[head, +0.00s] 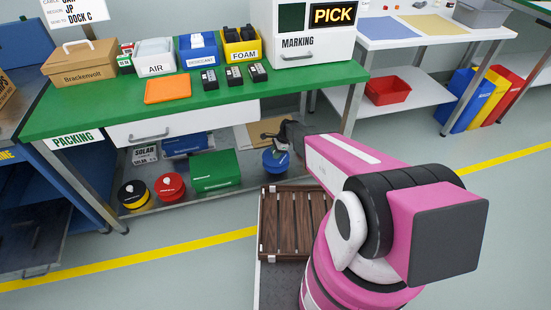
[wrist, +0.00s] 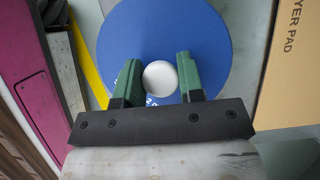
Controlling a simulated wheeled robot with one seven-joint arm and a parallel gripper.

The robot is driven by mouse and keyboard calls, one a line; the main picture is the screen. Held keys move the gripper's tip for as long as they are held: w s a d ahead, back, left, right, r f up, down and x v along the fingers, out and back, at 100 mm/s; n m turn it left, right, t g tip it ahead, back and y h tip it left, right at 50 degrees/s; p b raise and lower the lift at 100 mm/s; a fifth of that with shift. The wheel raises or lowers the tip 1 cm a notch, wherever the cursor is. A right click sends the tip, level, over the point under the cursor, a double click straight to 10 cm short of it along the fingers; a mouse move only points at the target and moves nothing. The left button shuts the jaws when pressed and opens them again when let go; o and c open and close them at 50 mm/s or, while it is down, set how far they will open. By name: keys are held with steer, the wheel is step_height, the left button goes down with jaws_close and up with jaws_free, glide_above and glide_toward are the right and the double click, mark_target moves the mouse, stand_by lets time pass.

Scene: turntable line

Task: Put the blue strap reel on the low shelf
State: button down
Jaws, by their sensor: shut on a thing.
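The blue strap reel (head: 276,162) is at the right end of the low shelf (head: 205,196) under the green bench. I cannot tell whether it rests on the shelf or hangs just over it. In the wrist view the reel (wrist: 165,28) is a wide blue disc with a white round hub. My gripper (wrist: 157,68) has its green fingers on either side of that hub, shut on it. In the head view my gripper (head: 284,148) is small and dark, partly hidden by my pink arm.
A green box (head: 215,170), a red reel (head: 170,187) and a yellow-black reel (head: 134,195) stand left of it on the shelf. A cardboard sheet (head: 262,133) lies behind. The bench top (head: 110,110) is overhead. A brown slatted crate (head: 290,222) is in front.

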steer(key=shift+f, duration=1.9)
steer(key=shift+f, duration=0.1)
steer(key=c, duration=0.7)
jaws_free()
steer(key=shift+c, duration=0.2)
steer(key=v, duration=1.2)
